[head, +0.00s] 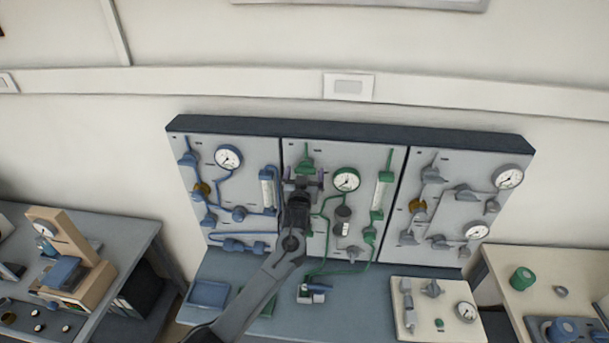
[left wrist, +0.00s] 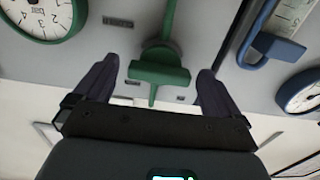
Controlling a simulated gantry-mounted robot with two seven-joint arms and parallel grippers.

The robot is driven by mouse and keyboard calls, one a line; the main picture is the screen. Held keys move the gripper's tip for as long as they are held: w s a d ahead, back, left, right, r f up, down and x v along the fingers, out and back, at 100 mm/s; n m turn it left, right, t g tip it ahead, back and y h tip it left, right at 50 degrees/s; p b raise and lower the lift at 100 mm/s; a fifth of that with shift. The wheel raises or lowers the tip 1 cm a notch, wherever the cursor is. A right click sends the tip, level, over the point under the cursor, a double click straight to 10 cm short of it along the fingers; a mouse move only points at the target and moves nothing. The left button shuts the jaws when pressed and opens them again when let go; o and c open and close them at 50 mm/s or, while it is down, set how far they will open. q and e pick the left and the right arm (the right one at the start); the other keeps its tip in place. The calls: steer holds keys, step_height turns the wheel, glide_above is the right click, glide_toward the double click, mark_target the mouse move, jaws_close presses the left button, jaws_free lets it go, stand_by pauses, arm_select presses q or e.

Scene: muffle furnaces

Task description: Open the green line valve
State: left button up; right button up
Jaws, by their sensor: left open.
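The green line valve (head: 306,164) is at the top of the green line on the middle panel in the head view. In the left wrist view the green valve (left wrist: 157,72) shows a wide body and a short bar handle, with its pipe running to the picture's top. My left gripper (head: 302,184) is right in front of the panel, just below the upper part of the valve, and hides some of it. In the left wrist view my left gripper (left wrist: 157,78) is open, with one dark finger on each side of the valve and visible gaps to both. My right gripper is not in view.
The middle panel also holds a round gauge (head: 346,180) and a green flowmeter (head: 382,191). A blue line panel (head: 228,215) is on the left and a grey line panel (head: 455,205) on the right. The bench below holds a white board (head: 438,328) with fittings.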

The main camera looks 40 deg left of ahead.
arm_select(q)
steer(key=c, duration=1.1)
steer(key=shift+o, duration=0.2)
steer(key=shift+m, duration=0.3)
steer(key=m+p, duration=0.2)
steer(key=shift+r+m, duration=0.15)
steer(key=shift+m, duration=0.25)
steer(key=m+p, duration=0.3)
steer(key=m, duration=0.2)
steer(key=m+p, duration=0.2)
steer(key=m, duration=0.3)
steer(key=shift+m+p, duration=0.75)
steer(key=shift+m, duration=1.45)
